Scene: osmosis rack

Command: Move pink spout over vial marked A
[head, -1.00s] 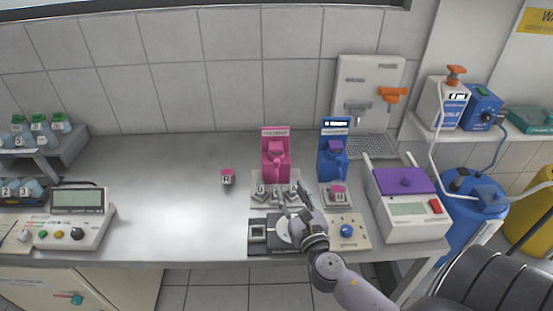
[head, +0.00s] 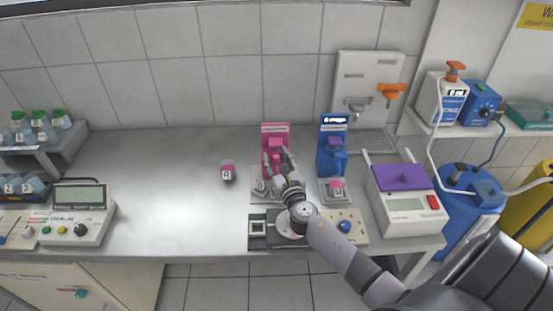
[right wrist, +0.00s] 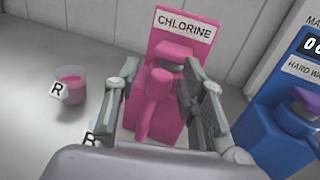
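The pink chlorine dispenser (head: 275,131) stands against the back of the bench. Its pink spout (right wrist: 158,88) points toward me in the right wrist view. My right gripper (right wrist: 165,95) is open, with one finger on each side of the spout; I cannot tell whether either finger touches it. In the head view the right gripper (head: 279,160) covers the dispenser's lower front. A small vial (head: 261,186) shows left of the gripper, and a label reading B (right wrist: 91,136) shows low in the right wrist view. I see no readable A label. My left gripper is not in view.
A pink-filled beaker marked R (head: 228,174) stands left of the dispenser. A blue dispenser (head: 332,150) is close on the right, with a beaker marked M (head: 337,188) before it. A black-and-white device (head: 258,228) lies at the front. The bench's left middle is clear.

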